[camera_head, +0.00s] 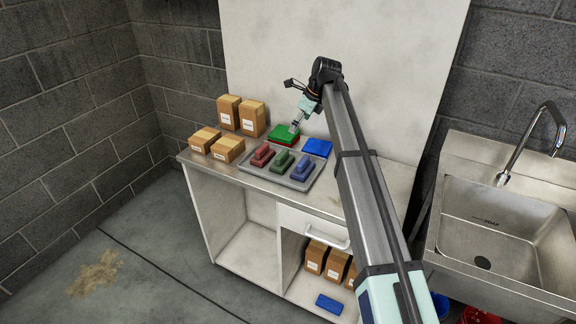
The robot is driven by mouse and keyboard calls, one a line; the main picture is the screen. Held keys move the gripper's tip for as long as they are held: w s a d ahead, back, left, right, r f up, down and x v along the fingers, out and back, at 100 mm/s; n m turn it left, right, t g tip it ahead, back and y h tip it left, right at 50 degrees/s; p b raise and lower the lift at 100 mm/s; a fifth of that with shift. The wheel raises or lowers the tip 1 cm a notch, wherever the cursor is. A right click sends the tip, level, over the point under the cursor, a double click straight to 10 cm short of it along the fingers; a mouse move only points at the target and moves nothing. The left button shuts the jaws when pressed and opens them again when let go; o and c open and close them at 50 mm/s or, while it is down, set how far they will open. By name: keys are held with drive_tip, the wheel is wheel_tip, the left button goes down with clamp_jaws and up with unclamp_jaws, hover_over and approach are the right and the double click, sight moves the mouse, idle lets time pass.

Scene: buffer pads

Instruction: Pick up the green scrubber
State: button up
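The green scrubber (283,161), a block with a raised grip on top, sits on the grey tray (297,184) between the red scrubber (262,154) and the blue scrubber (304,168). My gripper (294,128) is small in view and points down over the flat green pad (283,134), behind the scrubbers. It is apart from the green scrubber. Its fingers are too small to tell whether they are open or shut, or whether they touch the pad.
A red pad lies under the green one, and a blue pad (317,147) is to the right. Several cardboard boxes (228,149) stand at the counter's left. A sink (508,226) is at right. A blue block (329,303) and more boxes are on the lower shelf.

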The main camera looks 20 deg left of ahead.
drive_tip(key=p, duration=0.4)
approach(282, 153)
drive_tip(key=x, duration=0.5)
drive_tip(key=shift+w+d, duration=0.1)
drive_tip(key=shift+d, duration=0.05)
drive_tip(key=shift+p+x, duration=0.95)
drive_tip(key=shift+x, duration=1.7)
drive_tip(key=c, duration=1.1)
